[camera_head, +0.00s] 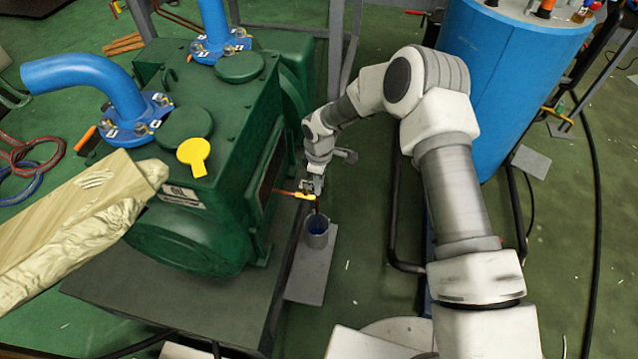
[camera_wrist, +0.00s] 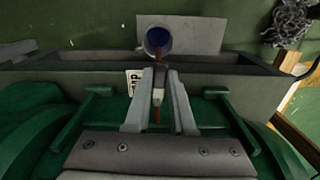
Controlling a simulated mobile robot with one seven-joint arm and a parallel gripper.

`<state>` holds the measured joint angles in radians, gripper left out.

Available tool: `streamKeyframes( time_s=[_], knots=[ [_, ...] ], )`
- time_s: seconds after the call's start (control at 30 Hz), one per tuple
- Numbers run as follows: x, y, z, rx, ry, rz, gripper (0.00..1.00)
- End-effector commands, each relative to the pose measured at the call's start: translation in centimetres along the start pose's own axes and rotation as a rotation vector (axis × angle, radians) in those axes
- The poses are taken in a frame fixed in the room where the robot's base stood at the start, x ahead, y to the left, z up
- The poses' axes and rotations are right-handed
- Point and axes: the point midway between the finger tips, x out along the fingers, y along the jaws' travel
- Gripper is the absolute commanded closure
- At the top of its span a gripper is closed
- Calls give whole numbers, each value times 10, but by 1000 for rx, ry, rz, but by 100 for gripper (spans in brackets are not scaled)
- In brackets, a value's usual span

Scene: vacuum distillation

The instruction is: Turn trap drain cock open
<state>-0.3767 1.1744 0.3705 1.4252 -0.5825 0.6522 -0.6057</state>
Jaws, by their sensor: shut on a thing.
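The trap drain cock is a small yellow handle (camera_head: 305,196) on a copper pipe (camera_head: 283,192) that comes out of the side of the green machine (camera_head: 215,150). My gripper (camera_head: 313,188) is at the end of this pipe and is shut on the cock's handle. In the wrist view my gripper (camera_wrist: 160,78) has its two pale fingers close together around the cock, with the copper pipe (camera_wrist: 157,115) between them. The fingers hide most of the handle, so its exact angle is hard to tell.
A grey cup with a blue inside (camera_head: 317,232) stands on a grey plate (camera_head: 306,277) below the cock. The machine's dark base edge (camera_head: 285,285) runs beside it. A large blue tank (camera_head: 510,70) stands at right. Green floor (camera_head: 365,260) is clear near the plate.

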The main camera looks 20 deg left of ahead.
Motion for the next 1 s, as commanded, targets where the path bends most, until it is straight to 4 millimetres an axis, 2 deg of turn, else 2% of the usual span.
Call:
streamKeyframes(
  time_s=[0.1, 0.13, 0.27, 0.53, 0.67, 0.77, 1.0],
  knots=[
    [-1, 0, 0, 1, 1, 1, 100],
    [-1, 0, 0, 1, 1, 1, 72],
    [0, 0, 0, 1, 1, 1, 49],
    [0, 0, 0, 2, 0, 0, 48],
    [-8, 0, 0, 2, 1, 1, 48],
    [-24, 1, 0, 1, 1, 2, 48],
    [-81, 1, 0, 2, 1, 3, 48]
  ],
)
